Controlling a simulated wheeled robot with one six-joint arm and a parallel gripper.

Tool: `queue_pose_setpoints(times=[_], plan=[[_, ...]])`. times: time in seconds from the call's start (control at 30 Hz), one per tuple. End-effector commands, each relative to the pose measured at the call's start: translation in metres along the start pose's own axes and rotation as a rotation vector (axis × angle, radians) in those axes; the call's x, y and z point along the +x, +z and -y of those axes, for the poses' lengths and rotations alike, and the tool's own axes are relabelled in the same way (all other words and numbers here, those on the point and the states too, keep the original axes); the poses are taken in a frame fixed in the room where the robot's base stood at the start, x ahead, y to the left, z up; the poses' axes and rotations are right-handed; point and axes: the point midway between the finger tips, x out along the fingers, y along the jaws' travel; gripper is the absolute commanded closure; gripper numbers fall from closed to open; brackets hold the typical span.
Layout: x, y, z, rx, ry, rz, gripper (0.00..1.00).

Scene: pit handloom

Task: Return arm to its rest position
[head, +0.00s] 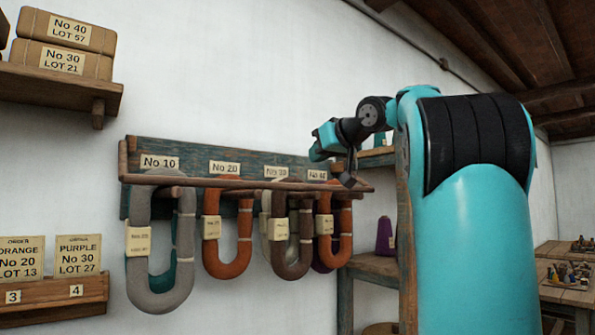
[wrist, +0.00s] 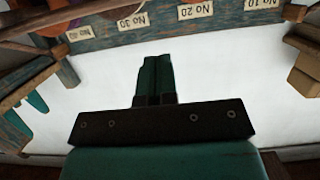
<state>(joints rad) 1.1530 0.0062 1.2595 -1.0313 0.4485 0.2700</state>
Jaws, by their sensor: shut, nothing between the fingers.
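My arm is teal with black joints and rises on the right of the head view. Its wrist end is folded out to the left, in front of the right part of the yarn rack (head: 205,153). My gripper shows in the wrist view (wrist: 157,78) with its two dark green fingers side by side and closed, nothing between them. In the head view the fingertips are too small to make out clearly. The rack's labels No 10, No 20 and No 30 also show upside down at the top of the wrist view, past the fingers.
Grey (head: 147,290) and orange (head: 227,268) yarn hanks hang from the rack pegs. Boxes (head: 62,60) sit on a shelf at upper left. Order cards (head: 78,257) stand on a ledge at lower left. A purple cone (head: 385,236) stands on shelving beside my arm. Tables (head: 565,272) are at far right.

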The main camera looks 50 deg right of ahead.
Motion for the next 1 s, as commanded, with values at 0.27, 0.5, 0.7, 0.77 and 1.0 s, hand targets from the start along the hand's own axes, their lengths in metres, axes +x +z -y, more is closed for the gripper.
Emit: queue_pose_setpoints(times=[0.27,0.5,0.7,0.77,1.0], plan=[[-0.002,0.001,0.000,0.001,-0.002,0.002,1.00],[0.038,0.043,0.074,0.035,-0.156,0.117,1.00],[0.059,0.136,0.201,0.027,-0.385,0.358,1.00],[0.053,0.168,0.237,0.009,-0.448,0.437,1.00],[-0.016,0.308,0.349,-0.153,-0.675,0.773,1.00]])
